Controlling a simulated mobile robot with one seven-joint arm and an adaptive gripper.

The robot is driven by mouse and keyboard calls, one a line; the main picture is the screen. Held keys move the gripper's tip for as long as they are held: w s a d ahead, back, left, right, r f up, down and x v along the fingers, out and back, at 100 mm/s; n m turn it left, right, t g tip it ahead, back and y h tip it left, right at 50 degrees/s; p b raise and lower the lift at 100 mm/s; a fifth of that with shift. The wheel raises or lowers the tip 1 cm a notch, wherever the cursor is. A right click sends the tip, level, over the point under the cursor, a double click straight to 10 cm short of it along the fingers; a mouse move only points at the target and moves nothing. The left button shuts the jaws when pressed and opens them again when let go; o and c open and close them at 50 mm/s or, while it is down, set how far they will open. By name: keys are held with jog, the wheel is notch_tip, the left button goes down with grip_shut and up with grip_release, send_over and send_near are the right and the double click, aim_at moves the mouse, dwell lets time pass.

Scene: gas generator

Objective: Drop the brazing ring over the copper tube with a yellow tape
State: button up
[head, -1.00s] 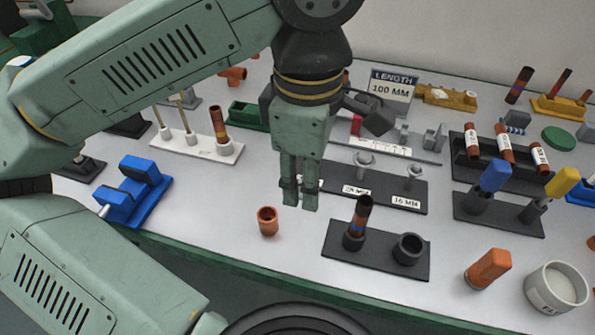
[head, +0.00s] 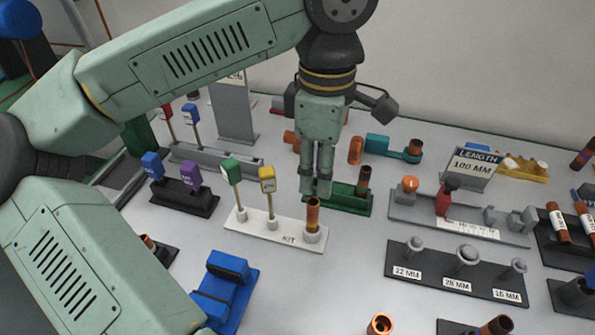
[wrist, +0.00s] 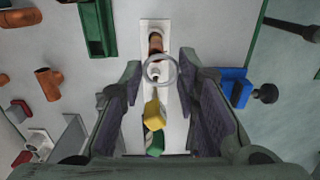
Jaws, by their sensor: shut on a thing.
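My gripper (head: 317,185) points down, its fingertips just above and behind a copper tube (head: 313,214) in the head view. This tube stands upright at the right end of the white kit stand (head: 288,239). Its tape colour is not clear to me. In the wrist view, a thin silvery ring, the brazing ring (wrist: 161,69), is held between my fingertips (wrist: 160,75). The same tube (wrist: 155,44) shows just beyond the ring in that view, apparently not through it. The ring cannot be made out in the head view.
The kit stand also holds a green-topped tool (head: 231,172) and a yellow-topped tool (head: 268,179), close left of my gripper. A green block (head: 345,200) with another copper tube (head: 364,179) is just right. A blue clamp-like block (head: 225,285) lies in front.

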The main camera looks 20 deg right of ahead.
aim_at(314, 201)
jog(key=shift+w+a+r, duration=0.15)
jog(key=shift+w+a, duration=0.05)
jog(key=shift+w, duration=0.25)
jog(key=shift+s, duration=0.1)
jog(key=shift+f+b, duration=2.15)
jog(key=shift+f, duration=0.3)
jog(key=shift+f+b, duration=0.15)
jog(key=shift+b, duration=0.2)
jog(key=shift+f+b, duration=0.65)
jog(key=shift+f, duration=0.1)
jog(key=shift+f, duration=0.15)
